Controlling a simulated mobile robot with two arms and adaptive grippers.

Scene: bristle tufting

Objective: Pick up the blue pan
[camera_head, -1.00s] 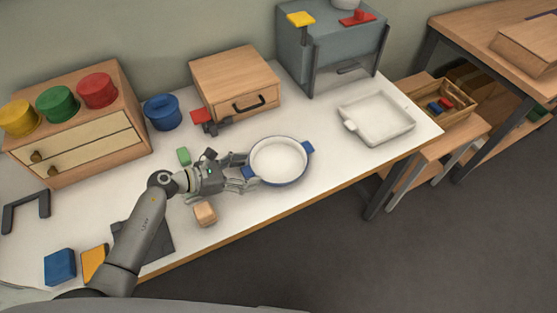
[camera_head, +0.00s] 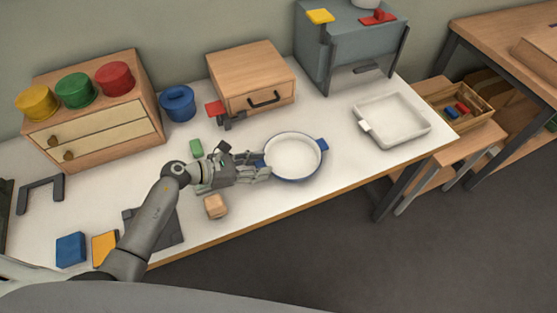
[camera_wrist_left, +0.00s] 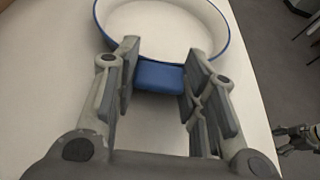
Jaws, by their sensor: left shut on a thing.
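The blue pan (camera_head: 292,156) is a round dish with a white inside, a blue rim and two blue side handles. It sits on the white table in the head view, and its near part shows at the top of the wrist view (camera_wrist_left: 160,62). My left gripper (camera_head: 258,165) is at the pan's left handle. In the wrist view its fingers (camera_wrist_left: 158,80) are on either side of the blue handle (camera_wrist_left: 160,77), shut on it. At the right edge of the wrist view, part of what looks like my right gripper (camera_wrist_left: 285,140) shows, far from the pan; its fingers are unclear.
A wooden block (camera_head: 215,206) and a green block (camera_head: 196,148) lie near my left wrist. A wooden drawer box (camera_head: 250,77) stands behind the pan. A white tray (camera_head: 392,120) is to the right, with clear table between it and the pan.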

